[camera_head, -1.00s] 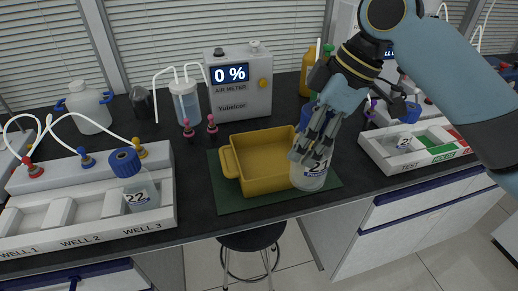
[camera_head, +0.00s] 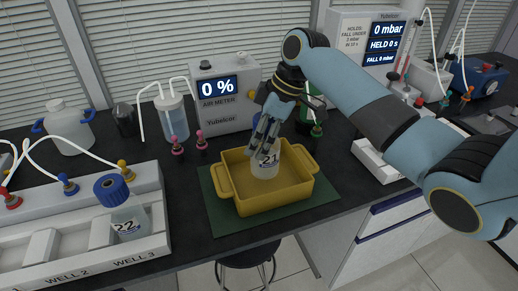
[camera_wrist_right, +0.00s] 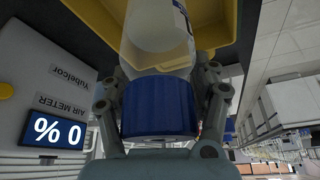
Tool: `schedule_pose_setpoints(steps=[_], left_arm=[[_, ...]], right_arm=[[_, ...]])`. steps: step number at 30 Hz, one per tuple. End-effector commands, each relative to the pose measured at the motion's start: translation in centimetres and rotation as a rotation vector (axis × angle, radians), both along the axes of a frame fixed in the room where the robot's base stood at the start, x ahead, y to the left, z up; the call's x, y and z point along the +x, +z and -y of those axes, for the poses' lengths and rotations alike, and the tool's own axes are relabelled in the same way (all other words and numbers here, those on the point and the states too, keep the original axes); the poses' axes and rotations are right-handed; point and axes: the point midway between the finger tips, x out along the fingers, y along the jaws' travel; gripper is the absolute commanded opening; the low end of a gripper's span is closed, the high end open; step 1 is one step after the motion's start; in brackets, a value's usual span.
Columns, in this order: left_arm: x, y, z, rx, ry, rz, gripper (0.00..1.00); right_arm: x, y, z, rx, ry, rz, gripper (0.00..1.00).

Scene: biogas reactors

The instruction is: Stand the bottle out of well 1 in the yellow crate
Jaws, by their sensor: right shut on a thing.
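The yellow crate (camera_head: 275,203) stands on a dark green mat on the bench. The clear bottle labelled 21 (camera_head: 265,168) is upright inside the crate, towards its back. Whether its base touches the crate floor cannot be told. My right gripper (camera_head: 265,142) comes down from above and is shut on this bottle at its top. In the right wrist view the blue cap (camera_wrist_right: 158,107) sits between the fingers, with the yellow crate (camera_wrist_right: 215,30) behind the bottle. My left gripper is not in view.
A white rack (camera_head: 85,258) at the left has a blue-capped bottle labelled 22 (camera_head: 125,222) in well 3. Its well 1 end is cut off. The air meter (camera_head: 226,95) reads 0 % behind the crate. Tubing and pink connectors (camera_head: 177,143) stand close to the crate's back left.

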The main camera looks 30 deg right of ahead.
Motion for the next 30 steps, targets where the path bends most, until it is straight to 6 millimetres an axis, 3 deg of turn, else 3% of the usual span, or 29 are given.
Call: schedule_pose_setpoints(steps=[7,18,19,24,30], left_arm=[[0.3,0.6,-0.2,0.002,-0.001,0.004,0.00],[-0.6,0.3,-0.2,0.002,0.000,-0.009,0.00],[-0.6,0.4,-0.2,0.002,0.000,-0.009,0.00],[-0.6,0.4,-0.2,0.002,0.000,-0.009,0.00],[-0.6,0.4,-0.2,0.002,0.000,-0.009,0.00]], right_arm=[[-0.1,-3.3,0.0,0.001,0.000,-0.002,0.14],[-0.1,-3.8,0.0,-0.001,0.000,-0.001,0.14],[-0.2,-3.8,0.0,-0.001,-0.001,-0.002,0.66],[-0.2,-3.8,0.0,-0.001,-0.001,-0.002,0.86],[-0.2,-3.7,0.0,-0.001,-0.001,-0.002,0.86]])
